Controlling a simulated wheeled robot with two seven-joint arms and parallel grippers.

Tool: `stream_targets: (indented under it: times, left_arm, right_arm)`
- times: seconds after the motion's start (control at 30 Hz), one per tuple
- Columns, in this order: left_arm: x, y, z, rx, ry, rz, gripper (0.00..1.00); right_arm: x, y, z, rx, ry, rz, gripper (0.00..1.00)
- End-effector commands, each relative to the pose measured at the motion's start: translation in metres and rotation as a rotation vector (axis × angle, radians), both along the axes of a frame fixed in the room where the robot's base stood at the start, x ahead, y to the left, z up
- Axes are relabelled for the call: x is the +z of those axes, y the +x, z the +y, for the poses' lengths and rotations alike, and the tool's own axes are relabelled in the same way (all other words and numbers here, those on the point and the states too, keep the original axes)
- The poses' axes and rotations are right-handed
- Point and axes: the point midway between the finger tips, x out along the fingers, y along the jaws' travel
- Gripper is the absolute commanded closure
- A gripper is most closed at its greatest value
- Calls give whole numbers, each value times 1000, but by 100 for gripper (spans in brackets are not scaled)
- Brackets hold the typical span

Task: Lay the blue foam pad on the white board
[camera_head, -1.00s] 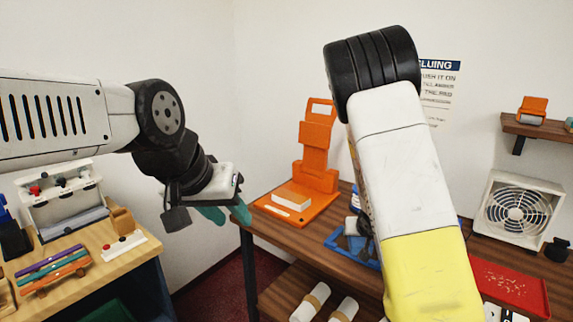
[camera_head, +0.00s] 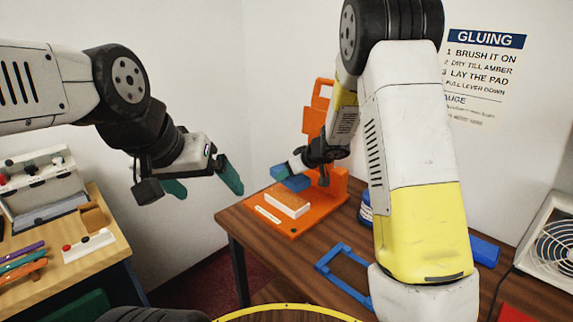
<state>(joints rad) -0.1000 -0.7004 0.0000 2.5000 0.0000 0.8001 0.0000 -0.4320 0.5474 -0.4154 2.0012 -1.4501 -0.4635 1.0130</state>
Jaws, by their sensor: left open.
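The white board (camera_head: 287,203) lies on the base of the orange press (camera_head: 272,221) at the left end of the brown table. My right gripper (camera_head: 291,171) reaches in front of the press from the right, its fingers partly hidden. It appears shut on the blue foam pad (camera_head: 292,183), which it holds above the far part of the board, apparently clear of it. My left gripper (camera_head: 205,186) is open and empty, with its teal fingers spread, in the air left of the press.
A blue frame (camera_head: 329,267) lies on the brown table (camera_head: 262,262), right of the press. My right arm hides much of the table. A blue block (camera_head: 485,250) and a fan (camera_head: 553,248) stand at the right. Left is a wooden counter (camera_head: 97,259) with coloured tools.

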Motion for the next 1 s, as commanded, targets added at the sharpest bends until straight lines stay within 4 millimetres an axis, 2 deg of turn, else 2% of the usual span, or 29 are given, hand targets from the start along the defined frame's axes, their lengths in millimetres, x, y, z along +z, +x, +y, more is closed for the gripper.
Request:
stream_targets:
  times: [0.17, 0.37, 1.0]
  left_arm:
    - [0, 0, 0, 0, 0, 0, 8]
    - [0, 0, 0, 0, 0, 0, 8]
    - [0, 0, 0, 0, 0, 0, 8]
  right_arm:
    - [13, 7, 7, 76, 0, -1, 81]
    - [15, 8, 10, 104, -1, 2, 81]
    - [-43, 7, 9, 103, -2, 3, 81]
